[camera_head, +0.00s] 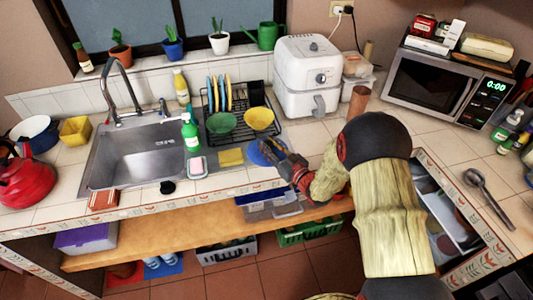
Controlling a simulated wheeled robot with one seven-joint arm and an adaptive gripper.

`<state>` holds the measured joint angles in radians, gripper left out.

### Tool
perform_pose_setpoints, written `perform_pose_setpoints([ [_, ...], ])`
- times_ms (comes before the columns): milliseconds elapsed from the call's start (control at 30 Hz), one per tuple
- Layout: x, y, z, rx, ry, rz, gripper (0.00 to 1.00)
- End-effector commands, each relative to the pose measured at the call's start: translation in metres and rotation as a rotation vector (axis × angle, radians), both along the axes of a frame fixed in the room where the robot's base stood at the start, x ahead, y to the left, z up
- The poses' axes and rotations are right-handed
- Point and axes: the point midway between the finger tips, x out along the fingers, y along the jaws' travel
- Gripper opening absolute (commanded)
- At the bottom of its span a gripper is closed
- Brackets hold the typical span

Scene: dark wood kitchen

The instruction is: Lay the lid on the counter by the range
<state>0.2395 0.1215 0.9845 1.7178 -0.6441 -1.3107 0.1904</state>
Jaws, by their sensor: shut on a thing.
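My gripper (272,150) reaches over the front edge of the counter, right of the sink, and is shut on a blue round lid (259,158). The lid is partly hidden behind the fingers. I cannot tell whether it touches the counter (318,138) or is held just above it. No range can be made out in this view.
Close left are a yellow sponge (231,157), a dish rack (238,130) with bowls and plates, and the sink (143,155). A white air fryer (306,77) stands behind. An open drawer (440,215) and a ladle (487,190) are at right.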

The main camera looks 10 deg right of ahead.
Motion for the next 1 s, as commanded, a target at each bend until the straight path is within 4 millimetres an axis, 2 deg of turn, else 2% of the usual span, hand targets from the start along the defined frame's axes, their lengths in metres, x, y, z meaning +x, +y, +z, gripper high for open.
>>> perform_pose_setpoints([
  [33, 0.006, 0.0, -0.009, 0.0, -0.002, 0.001, 0.0],
  [167, 0.016, -0.001, -0.017, -0.001, -0.004, 0.0, 0.0],
  [367, 0.023, -0.001, -0.028, 0.0, -0.002, 0.0, 0.0],
  [567, 0.022, -0.001, -0.055, 0.0, -0.002, 0.0, 0.0],
  [967, 0.022, -0.001, -0.06, -0.001, -0.004, 0.0, 0.0],
  [1000, 0.022, -0.001, -0.06, 0.0, -0.002, 0.0, 0.27],
])
